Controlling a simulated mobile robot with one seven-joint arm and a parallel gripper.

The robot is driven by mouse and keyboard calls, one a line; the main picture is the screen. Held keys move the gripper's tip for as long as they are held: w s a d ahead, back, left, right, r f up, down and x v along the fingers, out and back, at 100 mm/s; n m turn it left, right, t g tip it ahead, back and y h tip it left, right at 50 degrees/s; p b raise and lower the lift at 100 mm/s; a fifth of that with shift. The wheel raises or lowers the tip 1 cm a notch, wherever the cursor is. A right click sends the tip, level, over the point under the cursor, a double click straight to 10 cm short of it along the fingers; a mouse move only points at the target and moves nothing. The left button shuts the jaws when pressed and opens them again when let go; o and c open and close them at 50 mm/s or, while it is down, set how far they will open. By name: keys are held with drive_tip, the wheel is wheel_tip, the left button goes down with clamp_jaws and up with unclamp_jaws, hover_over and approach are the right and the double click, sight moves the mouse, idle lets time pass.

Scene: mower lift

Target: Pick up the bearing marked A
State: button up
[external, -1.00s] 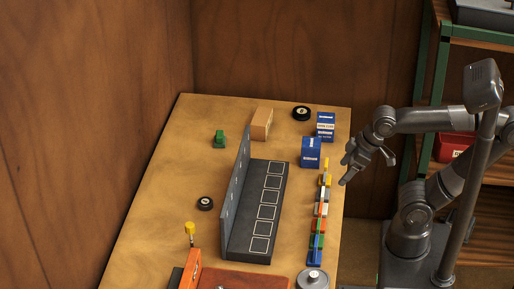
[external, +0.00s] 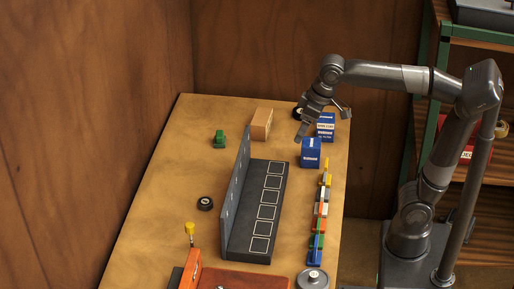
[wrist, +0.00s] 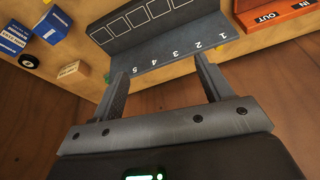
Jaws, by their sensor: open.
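Two black round parts with pale centres look like bearings. One (external: 205,203) lies on the bench left of the dark numbered rack. The other (external: 298,112) is at the far end, partly hidden behind my gripper; a black ring also shows at the left of the wrist view (wrist: 28,62). I cannot read a letter A on either. My gripper (external: 322,123) is open above the far end of the bench, near the blue boxes. In the wrist view its fingers (wrist: 161,72) are apart with nothing between them.
The dark rack (external: 240,195) has an upright wall and outlined squares. A row of coloured pieces (external: 319,226) lines the right edge. An orange tray (wrist: 278,16) reads IN and OUT.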

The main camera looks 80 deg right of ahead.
drive_tip(key=w+r+m+g, duration=0.1)
drive_tip(key=w, duration=0.8)
drive_tip(key=m+g, duration=0.3)
hover_over(205, 202)
wheel_tip(205, 202, down, 31)
drive_tip(key=shift+s+r, duration=0.1)
drive_tip(key=shift+f, duration=3.05)
drive_tip(key=shift+c, duration=0.3)
drive_tip(key=c, duration=1.1)
